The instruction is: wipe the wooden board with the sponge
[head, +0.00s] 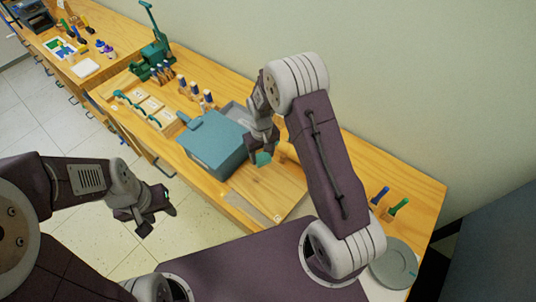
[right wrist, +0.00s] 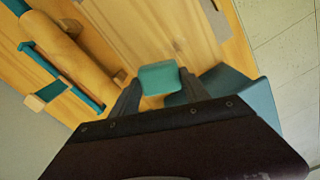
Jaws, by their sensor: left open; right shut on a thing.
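A teal sponge (head: 263,158) is between the fingers of my right gripper (head: 262,150), which is shut on it. The sponge also shows between the fingertips in the right wrist view (right wrist: 158,76). The wooden board (head: 277,189) lies on the table below the right gripper, and its pale grained surface fills the upper middle of the right wrist view (right wrist: 165,30). The sponge is over the board; I cannot tell whether they touch. My left gripper (head: 155,214) is open and empty, over the floor in front of the table.
A blue-grey box (head: 212,145) stands just left of the board. A wooden roller (right wrist: 62,48) with teal parts lies beside the board. Blue and green markers (head: 398,207) and a grey round lid (head: 393,265) are at the right. A green press (head: 154,52) stands farther back.

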